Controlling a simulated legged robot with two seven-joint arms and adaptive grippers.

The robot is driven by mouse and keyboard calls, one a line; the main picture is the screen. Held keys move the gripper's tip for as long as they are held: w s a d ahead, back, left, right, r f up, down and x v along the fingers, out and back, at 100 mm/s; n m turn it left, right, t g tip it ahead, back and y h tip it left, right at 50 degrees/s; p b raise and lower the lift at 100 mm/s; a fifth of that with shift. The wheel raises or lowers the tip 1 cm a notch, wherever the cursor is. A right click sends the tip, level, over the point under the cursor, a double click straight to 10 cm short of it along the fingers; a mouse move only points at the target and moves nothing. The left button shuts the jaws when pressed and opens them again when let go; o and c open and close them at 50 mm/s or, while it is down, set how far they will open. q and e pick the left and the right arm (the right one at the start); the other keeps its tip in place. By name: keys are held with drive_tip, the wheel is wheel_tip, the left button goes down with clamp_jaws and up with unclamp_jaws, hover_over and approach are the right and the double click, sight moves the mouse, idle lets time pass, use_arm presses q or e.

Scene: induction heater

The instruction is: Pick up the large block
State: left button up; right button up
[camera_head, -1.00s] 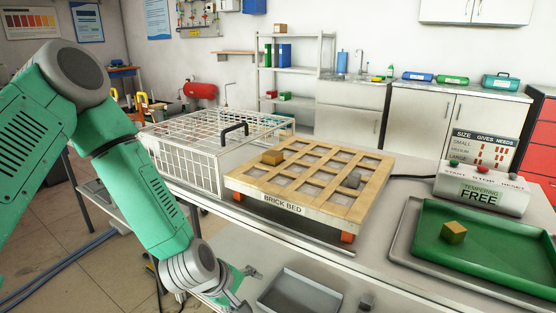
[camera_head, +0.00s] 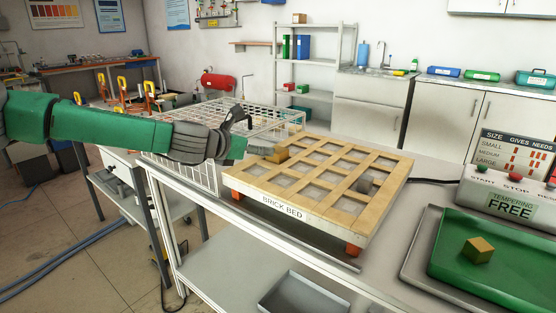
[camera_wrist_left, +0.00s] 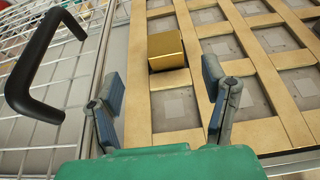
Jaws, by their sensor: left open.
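A grey block (camera_head: 366,184) lies on the right part of the grid. Another gold block (camera_head: 478,250) is on the green tray (camera_head: 445,245). I cannot tell for sure which is the large one. My left gripper (camera_head: 248,148) is open and empty beside the bed's left edge. In the left wrist view its fingers (camera_wrist_left: 163,98) are spread either side of the line to the gold block, short of it.
A wire cage (camera_head: 190,165) with a black handle (camera_wrist_left: 45,62) stands close at the gripper's left. A control box (camera_head: 510,195) reading TEMPERING FREE and a size sign (camera_head: 515,155) are at the right. A grey tray (camera_head: 305,293) is on the lower shelf.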

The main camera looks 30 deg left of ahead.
sight(276, 149)
use_arm(q)
drive_tip(key=b+x, duration=0.1)
drive_tip(key=x, duration=0.3)
drive_tip(key=shift+w+d+f, duration=0.2)
drive_tip(key=shift+w, duration=0.1)
drive_tip(key=x, duration=0.2)
drive_tip(key=b+x, duration=0.1)
drive_tip(key=x, duration=0.1)
drive_tip(key=shift+w+f, duration=0.1)
drive_tip(key=shift+f, duration=0.3)
drive_tip(key=shift+w+b, duration=0.3)
drive_tip(key=shift+w, duration=0.1)
use_arm(e)
wheel_tip(276, 149, down, 3)
drive_tip(key=shift+d+f, duration=0.1)
use_arm(q)
clamp_jaws()
drive_tip(key=shift+r, duration=0.25)
